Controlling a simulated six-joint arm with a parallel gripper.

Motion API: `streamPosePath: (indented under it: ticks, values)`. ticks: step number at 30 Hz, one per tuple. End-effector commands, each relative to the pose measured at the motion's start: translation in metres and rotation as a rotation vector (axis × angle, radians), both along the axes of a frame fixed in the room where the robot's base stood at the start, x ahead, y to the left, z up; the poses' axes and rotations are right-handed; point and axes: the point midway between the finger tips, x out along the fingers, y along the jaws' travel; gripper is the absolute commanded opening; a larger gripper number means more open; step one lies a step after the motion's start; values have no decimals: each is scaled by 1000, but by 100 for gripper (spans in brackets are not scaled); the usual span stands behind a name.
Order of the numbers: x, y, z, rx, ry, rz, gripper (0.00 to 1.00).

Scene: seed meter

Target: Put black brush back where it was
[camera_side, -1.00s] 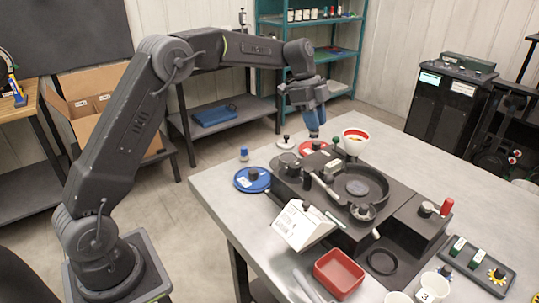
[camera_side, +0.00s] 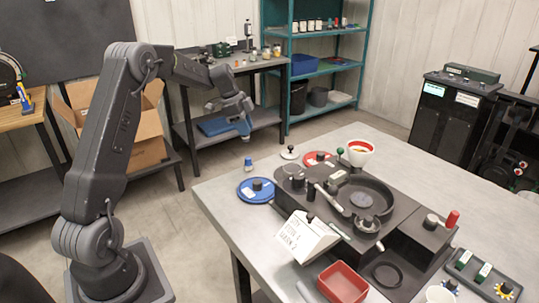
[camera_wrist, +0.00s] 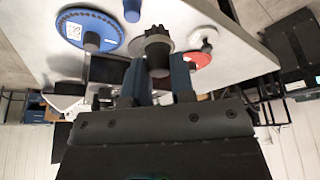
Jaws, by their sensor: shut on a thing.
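My gripper (camera_side: 243,128) hangs in the air just beyond the table's far left edge, tilted down. In the wrist view its two blue fingers (camera_wrist: 159,74) are shut on a dark piece with a toothed or bristly rim, apparently the black brush (camera_wrist: 157,42). Its end points away from my palm toward the table. In the side view the held piece is too small to make out. The dark seed meter (camera_side: 322,207) stands on the table, to the right of my gripper and clear of it. I cannot tell which spot the brush came from.
A blue disc (camera_side: 247,193) with a black knob, a red disc (camera_side: 313,160) and a white knobbed disc (camera_side: 289,153) lie near the table's far left edge. A small blue-topped piece (camera_side: 248,164) stands close by.

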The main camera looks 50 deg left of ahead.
Motion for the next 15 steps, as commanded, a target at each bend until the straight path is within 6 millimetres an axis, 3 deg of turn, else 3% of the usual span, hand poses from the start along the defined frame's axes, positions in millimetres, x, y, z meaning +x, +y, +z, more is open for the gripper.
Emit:
streamPosePath:
  ticks: [9,15]
  values:
    - [51,-41,-39,-1,1,-4,0]
    - [61,-49,-47,0,0,0,0]
